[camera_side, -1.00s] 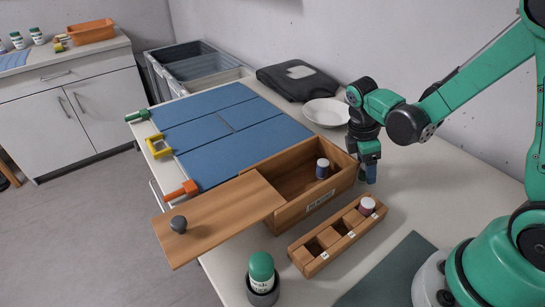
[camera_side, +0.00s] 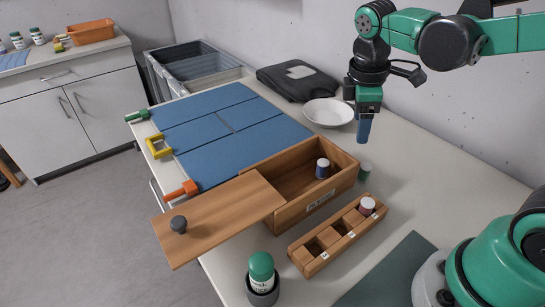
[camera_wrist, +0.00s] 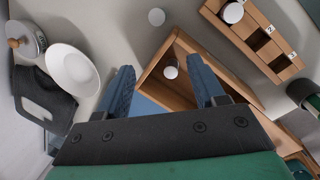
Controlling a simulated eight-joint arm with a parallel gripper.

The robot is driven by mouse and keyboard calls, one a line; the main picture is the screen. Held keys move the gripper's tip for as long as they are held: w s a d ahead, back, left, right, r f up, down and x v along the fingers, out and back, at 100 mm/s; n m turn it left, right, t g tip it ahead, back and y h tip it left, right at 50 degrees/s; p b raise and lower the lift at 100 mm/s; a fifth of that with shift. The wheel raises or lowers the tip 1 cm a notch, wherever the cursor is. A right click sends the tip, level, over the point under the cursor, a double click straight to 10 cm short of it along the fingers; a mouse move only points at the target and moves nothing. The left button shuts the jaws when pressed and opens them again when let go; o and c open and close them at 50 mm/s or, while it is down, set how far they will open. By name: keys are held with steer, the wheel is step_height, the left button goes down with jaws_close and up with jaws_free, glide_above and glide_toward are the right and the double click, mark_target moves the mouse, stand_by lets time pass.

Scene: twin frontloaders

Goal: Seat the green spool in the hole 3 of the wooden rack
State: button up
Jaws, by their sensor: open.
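The green spool (camera_side: 365,171) stands on the table beside the right end of the wooden box; its pale top shows in the wrist view (camera_wrist: 156,17). The wooden rack (camera_side: 300,262) is in front of the box. A red spool with a white top (camera_side: 367,206) sits in its far-right hole, hole 1. Holes 2 and 3 look empty; hole 3 (camera_wrist: 282,62) is at the opposite end, by its label. My gripper (camera_side: 363,138) is open and empty, fingers pointing down, well above the table and the green spool. Its two blue fingers are spread in the wrist view (camera_wrist: 158,66).
The wooden box (camera_side: 325,203) holds a blue spool (camera_side: 322,168); its lid (camera_side: 225,215) is slid left. A green-capped bottle (camera_side: 261,268) stands left of the rack. A white plate (camera_side: 328,111) is behind. Table right of the rack is mostly clear.

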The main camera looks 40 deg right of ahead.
steer(key=a+m+t, duration=0.1)
steer(key=m, duration=0.1)
steer(key=s+a+m+t+y, duration=0.1)
steer(key=m+t, duration=0.1)
steer(key=a+m+t, duration=0.1)
steer(key=shift+s+a+r+m+t+y, duration=0.2)
steer(key=shift+r+m+t+y, duration=0.1)
steer(key=shift+m, duration=0.1)
steer(key=shift+o, duration=0.5)
steer(key=m+t, duration=0.1)
steer(key=a+m+t, duration=0.1)
steer(key=shift+s+m+y, duration=0.1)
steer(key=shift+m+y, duration=0.2)
steer(key=shift+m, duration=0.1)
step_height(320, 180, up, 5)
steer(key=n+g, duration=0.5)
steer(key=n, duration=0.1)
glide_above(367, 166)
steer(key=shift+n+g+y, duration=0.3)
steer(key=shift+g+y, duration=0.1)
steer(key=f, duration=1.2)
steer(key=shift+s+d+f, duration=0.15)
steer(key=shift+d, duration=0.1)
steer(key=shift+w+a+f, duration=0.15)
steer(key=shift+f, duration=1.4)
steer(key=shift+w+a+f, duration=0.1)
steer(key=shift+f, duration=1.45)
